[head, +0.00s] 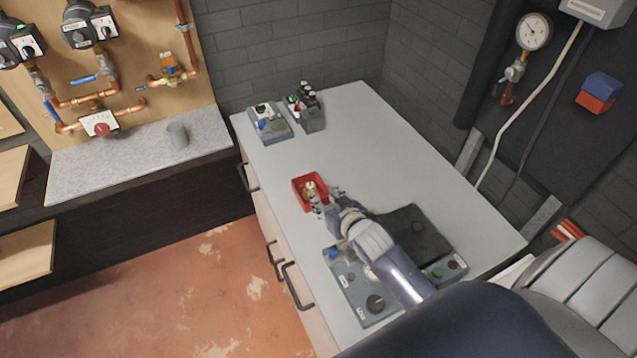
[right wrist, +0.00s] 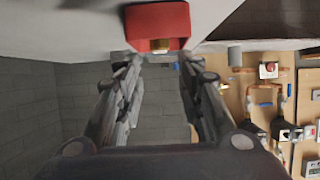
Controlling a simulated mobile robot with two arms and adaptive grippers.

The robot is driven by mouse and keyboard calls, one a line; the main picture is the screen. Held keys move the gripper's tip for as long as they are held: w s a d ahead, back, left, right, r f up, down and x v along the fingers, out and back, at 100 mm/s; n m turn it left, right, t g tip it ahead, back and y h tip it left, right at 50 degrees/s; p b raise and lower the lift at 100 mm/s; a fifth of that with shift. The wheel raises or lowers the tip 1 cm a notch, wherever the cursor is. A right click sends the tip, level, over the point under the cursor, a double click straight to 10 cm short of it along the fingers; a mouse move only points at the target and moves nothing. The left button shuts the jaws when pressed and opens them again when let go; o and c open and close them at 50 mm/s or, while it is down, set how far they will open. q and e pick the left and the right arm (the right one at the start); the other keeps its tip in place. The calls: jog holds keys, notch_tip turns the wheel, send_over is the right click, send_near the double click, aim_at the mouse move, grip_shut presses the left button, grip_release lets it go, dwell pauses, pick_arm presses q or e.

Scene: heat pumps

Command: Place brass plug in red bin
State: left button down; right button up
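The red bin (head: 298,181) stands on the grey worktop near its left edge. It also shows at the top of the right wrist view (right wrist: 157,17). The brass plug (head: 311,187) appears within the bin's outline in the head view; whether it rests on the bottom cannot be told. In the right wrist view the plug (right wrist: 160,45) shows small against the bin, beyond the fingertips. My right gripper (head: 326,200) is at the bin's near right side. Its fingers (right wrist: 158,62) are spread apart with a clear gap and nothing between them. My left gripper is not in view.
A grey control box (head: 343,287) with knobs and a dark mat (head: 427,226) lie under and beside my right arm. A small device box (head: 271,127) and a dark holder (head: 311,117) stand at the far end. The worktop's middle right (head: 390,150) is clear.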

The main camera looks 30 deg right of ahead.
jog(key=p+v, duration=0.2)
jog(key=v, duration=0.2)
dwell(0.6)
